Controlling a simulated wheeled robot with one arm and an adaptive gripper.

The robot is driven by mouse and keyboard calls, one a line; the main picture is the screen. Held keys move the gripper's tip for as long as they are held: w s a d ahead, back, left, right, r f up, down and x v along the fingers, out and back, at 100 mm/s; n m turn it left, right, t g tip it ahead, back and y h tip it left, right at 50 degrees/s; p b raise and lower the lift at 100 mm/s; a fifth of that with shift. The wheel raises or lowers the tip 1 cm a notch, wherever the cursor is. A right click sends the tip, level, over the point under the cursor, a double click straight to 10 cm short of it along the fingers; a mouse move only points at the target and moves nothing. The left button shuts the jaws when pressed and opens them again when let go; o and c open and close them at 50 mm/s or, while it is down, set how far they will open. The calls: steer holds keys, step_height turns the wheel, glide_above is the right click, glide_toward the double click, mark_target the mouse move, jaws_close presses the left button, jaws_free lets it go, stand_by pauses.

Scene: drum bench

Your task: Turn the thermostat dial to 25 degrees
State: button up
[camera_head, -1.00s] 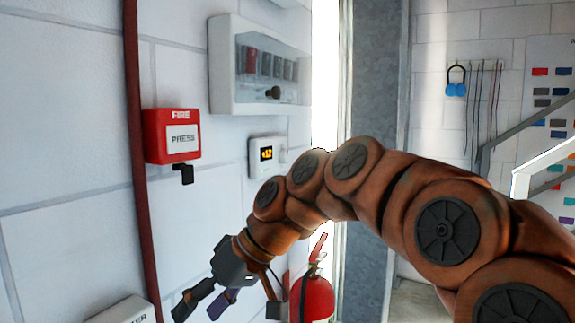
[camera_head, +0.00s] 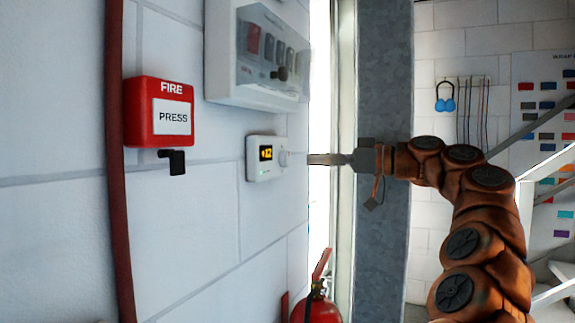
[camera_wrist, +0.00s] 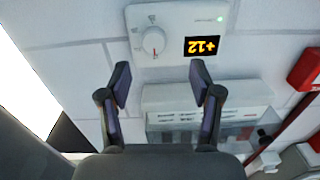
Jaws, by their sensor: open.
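The white thermostat (camera_head: 266,158) is on the wall, with an orange display that reads +12. It also shows in the wrist view (camera_wrist: 174,57), upside down, with a lit green light. Its round white dial (camera_wrist: 154,41) has a red mark; in the head view the dial (camera_head: 284,158) is on the thermostat's right side. My gripper (camera_head: 312,159) points left at the dial's height, a little apart from it. In the wrist view my gripper (camera_wrist: 160,78) is open and empty, its two fingers spread below the thermostat, touching nothing.
A red fire call point (camera_head: 160,112) and a dark red pipe (camera_head: 117,160) are to the left. A switch box (camera_head: 225,60) with a clear cover is on the wall above the thermostat. A red extinguisher (camera_head: 318,307) stands below.

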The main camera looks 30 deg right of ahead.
mark_target(289, 157)
steer(key=x, duration=0.7)
steer(key=shift+w+d+r+p, duration=0.25)
steer(key=shift+w+d+p, duration=0.05)
steer(key=shift+w+p, duration=0.1)
steer(key=c, duration=1.1)
